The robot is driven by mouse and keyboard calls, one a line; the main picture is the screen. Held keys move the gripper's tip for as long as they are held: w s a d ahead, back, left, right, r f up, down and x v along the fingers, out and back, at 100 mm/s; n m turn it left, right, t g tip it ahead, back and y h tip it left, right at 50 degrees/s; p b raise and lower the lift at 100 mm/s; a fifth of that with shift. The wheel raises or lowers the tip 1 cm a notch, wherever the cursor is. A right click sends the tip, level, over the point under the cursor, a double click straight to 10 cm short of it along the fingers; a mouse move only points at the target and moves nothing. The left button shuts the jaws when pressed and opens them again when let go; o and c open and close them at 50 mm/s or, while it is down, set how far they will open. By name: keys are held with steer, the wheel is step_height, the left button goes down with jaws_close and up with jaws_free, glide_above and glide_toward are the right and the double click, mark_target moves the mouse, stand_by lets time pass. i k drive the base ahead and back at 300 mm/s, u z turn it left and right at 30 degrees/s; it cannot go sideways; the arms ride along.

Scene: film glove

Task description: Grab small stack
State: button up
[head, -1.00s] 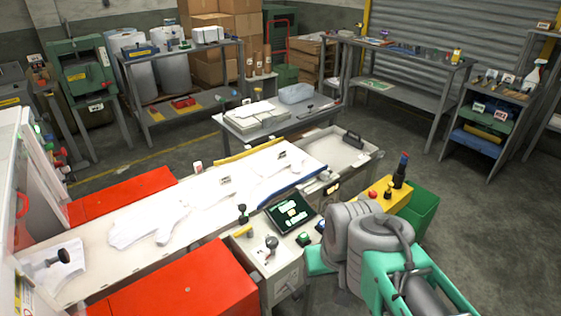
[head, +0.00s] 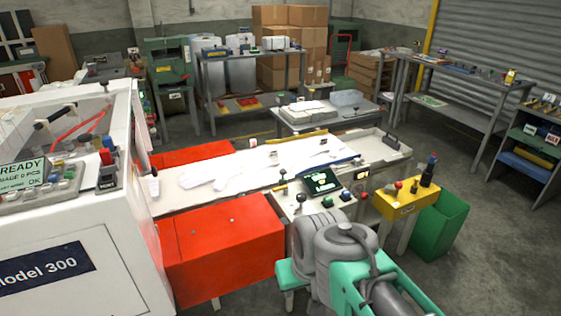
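A low pile of flat white sheets or gloves (head: 303,109) lies on the grey table behind the machine bed. I cannot tell separate stacks in it apart, so which one is the small stack is unclear. Flat white film gloves (head: 232,173) lie spread along the pale machine bed (head: 180,198). My arm, grey and green, shows folded at the bottom right. My gripper is not in view.
The white machine housing (head: 75,230) fills the left. Red covers (head: 225,255) flank the bed. A control panel (head: 323,182), a yellow button box (head: 405,203) and a green bin (head: 440,225) stand near my arm. A translucent tub (head: 346,98) sits beside the pile. Floor at right is clear.

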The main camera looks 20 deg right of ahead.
mark_target(310, 148)
steer(key=u, duration=0.35)
steer(key=k, duration=0.3)
steer(key=z, duration=1.4)
steer(key=i, duration=1.65)
steer(key=u, duration=1.05)
steer(key=i, duration=0.5)
steer(key=u, duration=0.45)
